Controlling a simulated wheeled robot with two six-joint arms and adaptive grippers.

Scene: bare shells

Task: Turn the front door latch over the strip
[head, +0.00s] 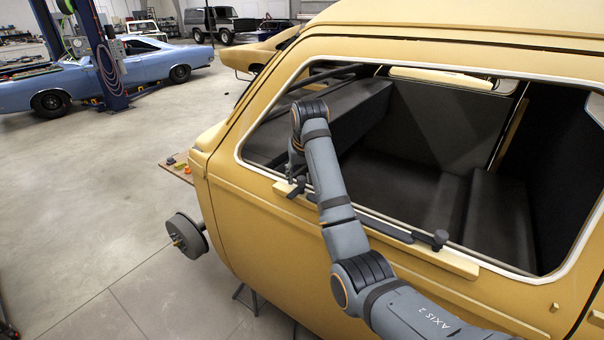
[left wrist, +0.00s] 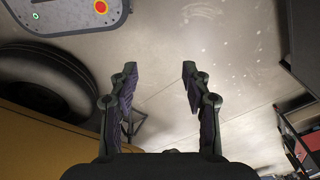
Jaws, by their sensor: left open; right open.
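The yellow car shell (head: 250,215) fills the right of the head view, with an open window. A pale strip (head: 460,263) runs along the sill under the window. A dark bar (head: 390,232) lies along the strip, with an upright dark knob (head: 440,239) near its right end. My right arm crosses in front of the strip and bends down at its left end. My right gripper (head: 295,180) is there, close to dark latch parts; its fingers are small and partly hidden, and contact cannot be told. My left gripper (left wrist: 158,88) is open and empty above the floor.
A bare wheel hub (head: 186,238) sticks out at the shell's left. A low wooden board (head: 176,170) with small coloured items is behind it. A blue car (head: 120,70) and a lift post (head: 100,50) stand far left. The floor between is clear.

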